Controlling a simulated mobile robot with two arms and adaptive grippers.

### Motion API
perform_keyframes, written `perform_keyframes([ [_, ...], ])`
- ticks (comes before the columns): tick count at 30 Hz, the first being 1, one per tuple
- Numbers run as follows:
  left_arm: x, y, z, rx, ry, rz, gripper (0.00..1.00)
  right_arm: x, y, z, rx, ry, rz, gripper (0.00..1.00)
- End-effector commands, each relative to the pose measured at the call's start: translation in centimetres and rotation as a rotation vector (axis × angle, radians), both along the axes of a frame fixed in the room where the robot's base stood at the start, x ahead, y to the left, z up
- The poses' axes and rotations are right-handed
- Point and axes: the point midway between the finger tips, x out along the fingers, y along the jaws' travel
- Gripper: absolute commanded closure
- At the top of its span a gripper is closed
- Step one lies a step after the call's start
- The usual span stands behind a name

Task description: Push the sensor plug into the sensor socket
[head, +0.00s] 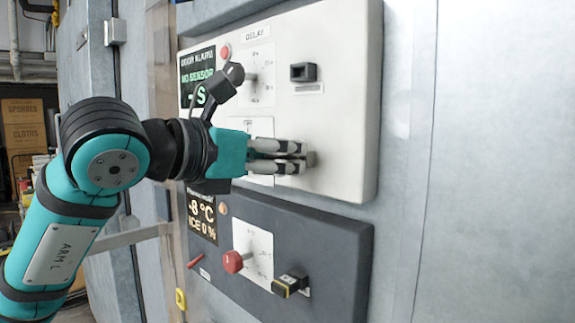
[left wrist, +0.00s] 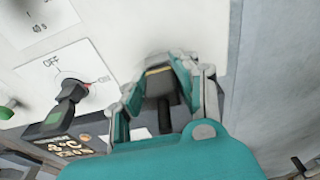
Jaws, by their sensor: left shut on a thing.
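My left gripper (head: 303,158) is shut on the sensor plug, close to the face of the white alarm panel (head: 345,130). The fingers mostly hide the plug in the head view. In the left wrist view the dark plug (left wrist: 159,82) with a pale yellowish band sits between the fingers (left wrist: 170,68). I cannot tell whether its front touches the panel. A dark rectangular socket (head: 303,72), likely the sensor socket, is higher on the white panel, above the gripper and apart from it. The display (head: 197,76) reads NO SENSOR. My right gripper is not in view.
A dark lower panel (head: 335,245) carries a red knob (head: 233,262) and another black plug with a yellow band (head: 290,284). An OFF/ON knob (left wrist: 74,91) is left of the gripper. Bare metal wall (head: 480,150) lies to the right.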

Motion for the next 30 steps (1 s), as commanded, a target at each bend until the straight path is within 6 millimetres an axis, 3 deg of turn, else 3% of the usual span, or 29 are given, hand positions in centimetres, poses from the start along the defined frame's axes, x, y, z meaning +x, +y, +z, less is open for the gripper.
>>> perform_keyframes([
  [30,-0.3,0.37,-0.04,-0.001,0.001,0.0,1.0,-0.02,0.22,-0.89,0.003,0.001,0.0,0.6],
])
